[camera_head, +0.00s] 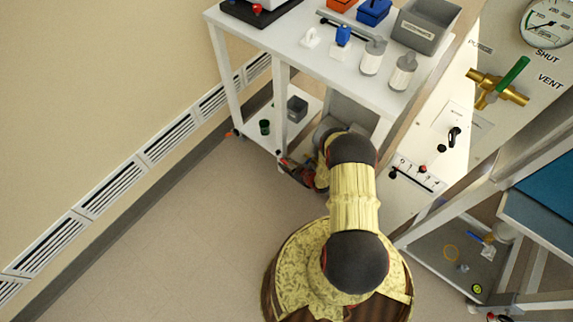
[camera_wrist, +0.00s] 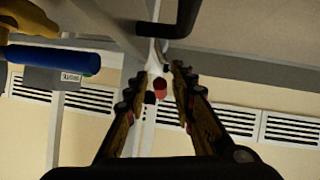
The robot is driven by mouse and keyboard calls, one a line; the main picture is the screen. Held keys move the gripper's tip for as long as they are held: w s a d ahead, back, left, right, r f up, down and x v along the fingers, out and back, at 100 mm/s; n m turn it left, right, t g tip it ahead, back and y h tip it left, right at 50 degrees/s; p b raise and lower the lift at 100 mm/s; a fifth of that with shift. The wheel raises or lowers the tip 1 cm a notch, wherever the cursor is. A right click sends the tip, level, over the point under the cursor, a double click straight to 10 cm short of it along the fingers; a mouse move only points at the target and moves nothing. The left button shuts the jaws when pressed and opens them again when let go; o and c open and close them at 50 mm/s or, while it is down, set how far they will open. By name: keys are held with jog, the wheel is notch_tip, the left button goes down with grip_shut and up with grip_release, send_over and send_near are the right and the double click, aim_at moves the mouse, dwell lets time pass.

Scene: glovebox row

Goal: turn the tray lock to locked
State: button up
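I cannot tell for sure which part is the tray lock. In the head view a white panel (camera_head: 462,115) on the right carries a black turning handle (camera_head: 454,135). Below it a small marked plate (camera_head: 417,175) has a black knob (camera_head: 394,173) at its left end. My gripper (camera_head: 291,168) is low beside the white cart's leg, left of both and apart from them. In the wrist view my gripper (camera_wrist: 166,72) has its fingers apart with nothing held. A small red part (camera_wrist: 160,84) shows between them, and a black bent bar (camera_wrist: 180,25) lies beyond.
The white cart (camera_head: 290,48) holds a grey bin (camera_head: 424,25), jars and blue items. A brass valve with a green handle (camera_head: 513,74) is at right. A blue-topped stand (camera_head: 545,205) is right of my arm. Floor is clear at left.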

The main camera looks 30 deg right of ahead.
jog(key=shift+o, duration=0.4)
jog(key=v, duration=0.7)
jog(key=shift+s+r, duration=0.15)
jog(key=shift+s, duration=0.05)
jog(key=shift+c, duration=0.7)
